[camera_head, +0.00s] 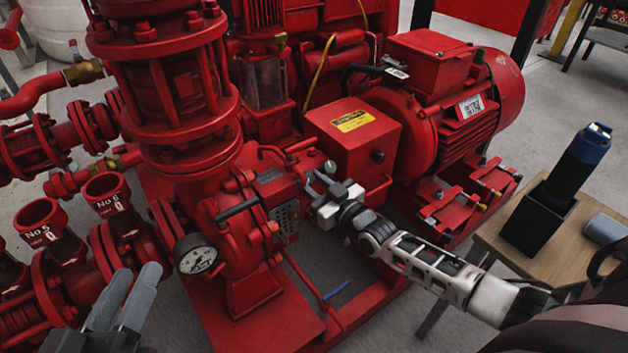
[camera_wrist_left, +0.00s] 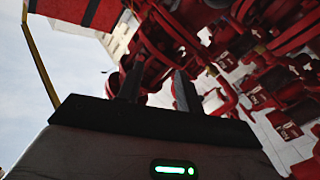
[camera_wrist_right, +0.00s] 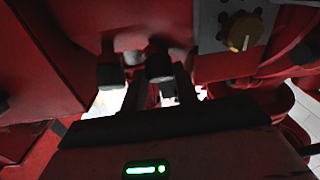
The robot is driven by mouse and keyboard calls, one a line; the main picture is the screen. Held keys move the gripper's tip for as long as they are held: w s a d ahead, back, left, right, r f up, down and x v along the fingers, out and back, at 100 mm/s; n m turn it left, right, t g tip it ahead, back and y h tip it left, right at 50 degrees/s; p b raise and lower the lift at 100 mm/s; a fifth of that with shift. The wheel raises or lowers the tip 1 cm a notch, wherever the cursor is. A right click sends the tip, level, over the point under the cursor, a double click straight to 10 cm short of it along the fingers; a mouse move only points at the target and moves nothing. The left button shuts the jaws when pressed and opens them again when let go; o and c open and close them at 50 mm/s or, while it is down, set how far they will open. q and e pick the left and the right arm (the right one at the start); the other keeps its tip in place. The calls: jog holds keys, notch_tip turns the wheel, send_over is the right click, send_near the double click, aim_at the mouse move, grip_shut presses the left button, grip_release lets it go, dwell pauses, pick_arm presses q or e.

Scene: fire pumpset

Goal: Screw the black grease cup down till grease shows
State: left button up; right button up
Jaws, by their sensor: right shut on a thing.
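In the right wrist view, two dark caps hang side by side under the red pump housing. One, a black grease cup (camera_wrist_right: 160,67), is between the fingertips of my right gripper (camera_wrist_right: 164,80); the other dark cap (camera_wrist_right: 110,73) is just left of the fingers. My right gripper is shut on the cup. In the head view my right gripper (camera_head: 320,186) is against the pump's bearing housing, and the held cup is hidden there. No grease can be made out. My left gripper (camera_head: 136,275) is open and empty at the lower left, near the red manifold.
A pressure gauge (camera_head: 196,255) sits on the pump front. A red box (camera_head: 352,140) with a yellow label and the motor (camera_head: 440,95) stand behind my right arm. A wooden table (camera_head: 545,250) at right holds a black holder (camera_head: 538,220) with a blue-topped device.

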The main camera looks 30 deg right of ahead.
jog(key=shift+a+r+m+h+p, duration=0.1)
jog(key=shift+r+m+h+p, duration=0.05)
jog(key=shift+m+h+p, duration=0.2)
jog(key=shift+a+m+h+p, duration=0.1)
jog(key=shift+m+h+p, duration=0.65)
jog(key=shift+m+p, duration=0.3)
jog(key=shift+a+m+h+p, duration=0.1)
jog(key=shift+m+h+p, duration=0.8)
jog(key=shift+m+h, duration=0.25)
pick_arm(q)
jog(key=shift+s+a+f+m+g+y+p, duration=0.25)
jog(key=shift+a+f+m+g+y, duration=0.1)
jog(key=shift+f+g+y, duration=0.2)
jog(key=shift+s+a+f+m+g+y+p, duration=0.25)
jog(key=shift+f+m+g+y, duration=0.1)
jog(key=shift+f+g+y, duration=0.15)
pick_arm(e)
jog(key=shift+m+h, duration=0.45)
jog(key=shift+m, duration=0.4)
pick_arm(q)
jog(key=shift+f, duration=0.15)
pick_arm(e)
jog(key=shift+f, duration=0.2)
jog(key=o, duration=0.7)
jog(key=shift+s, duration=0.1)
